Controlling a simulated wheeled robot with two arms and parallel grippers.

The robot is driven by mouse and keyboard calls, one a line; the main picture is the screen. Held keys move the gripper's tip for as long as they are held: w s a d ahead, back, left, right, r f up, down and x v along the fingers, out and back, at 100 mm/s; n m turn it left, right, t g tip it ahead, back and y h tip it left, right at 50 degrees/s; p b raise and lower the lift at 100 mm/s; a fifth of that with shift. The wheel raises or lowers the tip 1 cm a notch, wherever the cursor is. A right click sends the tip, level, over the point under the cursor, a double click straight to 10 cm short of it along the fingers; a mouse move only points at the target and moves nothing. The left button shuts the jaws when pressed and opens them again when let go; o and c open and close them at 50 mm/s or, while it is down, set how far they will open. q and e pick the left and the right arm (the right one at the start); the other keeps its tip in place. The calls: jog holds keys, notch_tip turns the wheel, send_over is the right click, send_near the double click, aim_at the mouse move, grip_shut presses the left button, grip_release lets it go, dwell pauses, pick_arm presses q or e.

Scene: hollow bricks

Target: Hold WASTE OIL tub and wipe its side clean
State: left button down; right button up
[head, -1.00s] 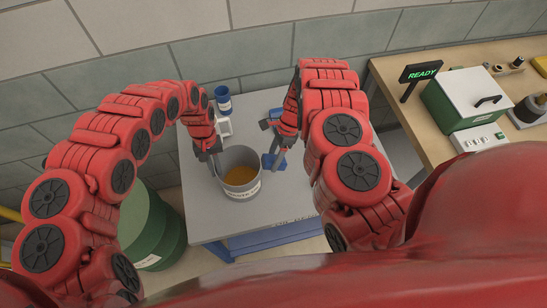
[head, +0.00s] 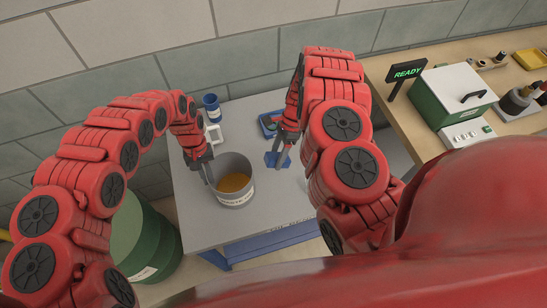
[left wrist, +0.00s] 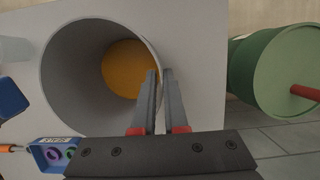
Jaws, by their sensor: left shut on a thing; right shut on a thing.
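The grey WASTE OIL tub (head: 236,199) stands upright on the grey table, with amber oil inside and a white label on its near side. In the left wrist view the tub (left wrist: 75,85) shows from above. My left gripper (head: 208,172) is shut on the tub's wall at its left rim; its fingers (left wrist: 158,100) straddle the wall in the left wrist view. My right gripper (head: 283,150) is shut on a blue cloth (head: 277,160), to the right of the tub and apart from it. The tub's right side is too small to judge for dirt.
A blue cup (head: 211,106) and a white item (head: 214,136) stand behind the tub. A blue tray (head: 268,124) with small things lies at the back. A green drum (head: 145,235) stands left of the table (head: 195,215). A READY sign (head: 408,70) and green box (head: 453,95) are right.

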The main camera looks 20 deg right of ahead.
dwell(0.4)
pick_arm(q)
jog(key=c, duration=0.9)
grip_release()
jog(key=v, duration=1.2)
